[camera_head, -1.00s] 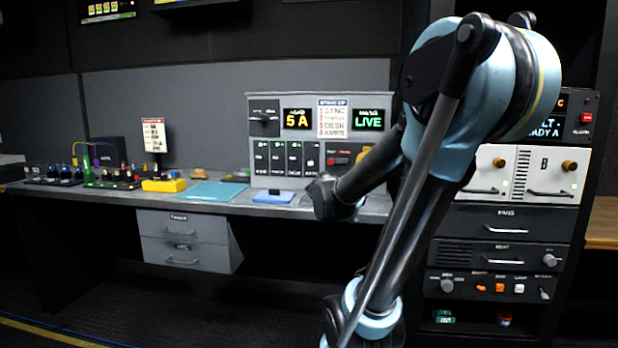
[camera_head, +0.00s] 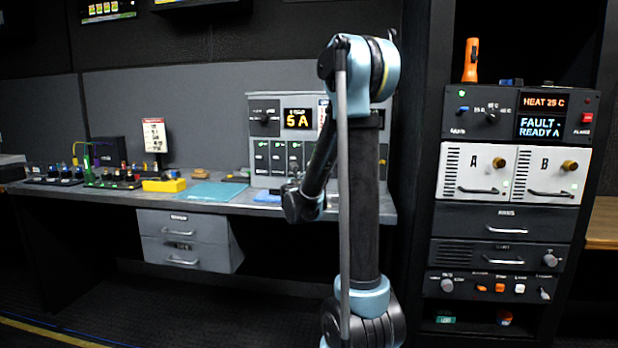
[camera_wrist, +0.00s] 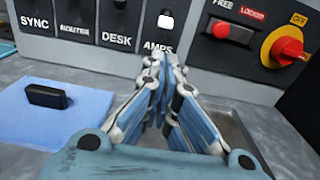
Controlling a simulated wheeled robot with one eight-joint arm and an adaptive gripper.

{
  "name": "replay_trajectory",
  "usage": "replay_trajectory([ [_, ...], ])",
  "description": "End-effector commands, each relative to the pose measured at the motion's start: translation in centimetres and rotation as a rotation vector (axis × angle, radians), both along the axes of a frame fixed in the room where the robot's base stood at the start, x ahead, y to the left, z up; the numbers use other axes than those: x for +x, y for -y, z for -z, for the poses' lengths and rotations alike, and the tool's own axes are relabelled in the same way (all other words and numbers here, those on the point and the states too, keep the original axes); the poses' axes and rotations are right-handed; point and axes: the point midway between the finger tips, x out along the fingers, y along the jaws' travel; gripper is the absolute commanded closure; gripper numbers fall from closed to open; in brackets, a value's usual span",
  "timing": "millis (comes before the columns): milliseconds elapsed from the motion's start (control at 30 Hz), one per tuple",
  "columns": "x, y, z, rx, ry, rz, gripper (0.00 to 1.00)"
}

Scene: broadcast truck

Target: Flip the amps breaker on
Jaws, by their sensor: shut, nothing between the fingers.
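The amps breaker (camera_wrist: 165,20) shows at the top of the wrist view, a white toggle on a dark plate above the label AMPS. Its on or off position is unclear. My gripper (camera_wrist: 170,62) is shut and empty, with its fingertips just below the AMPS label in the picture. I see no clear contact with the toggle. In the head view my arm covers the amps breaker and the right part of the breaker panel (camera_head: 265,102). My gripper's fingers cannot be made out there.
The desk breaker (camera_wrist: 118,38) is left of amps. A red covered switch (camera_wrist: 222,30) and a red knob on yellow (camera_wrist: 288,48) are to its right. A blue pad (camera_wrist: 30,115) with a black block (camera_wrist: 47,97) lies on the desk. The rack (camera_head: 505,220) stands right.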

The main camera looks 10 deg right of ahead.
Motion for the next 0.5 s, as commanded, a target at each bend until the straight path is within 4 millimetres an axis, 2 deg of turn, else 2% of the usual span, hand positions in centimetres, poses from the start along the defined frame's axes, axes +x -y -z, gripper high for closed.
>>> replay_trajectory([
  [333, 0.1, 0.0, 0.0, -0.001, 0.000, 0.000, 1.00],
  [500, 1.4, 0.5, 0.0, 0.000, 0.000, 0.002, 1.00],
])
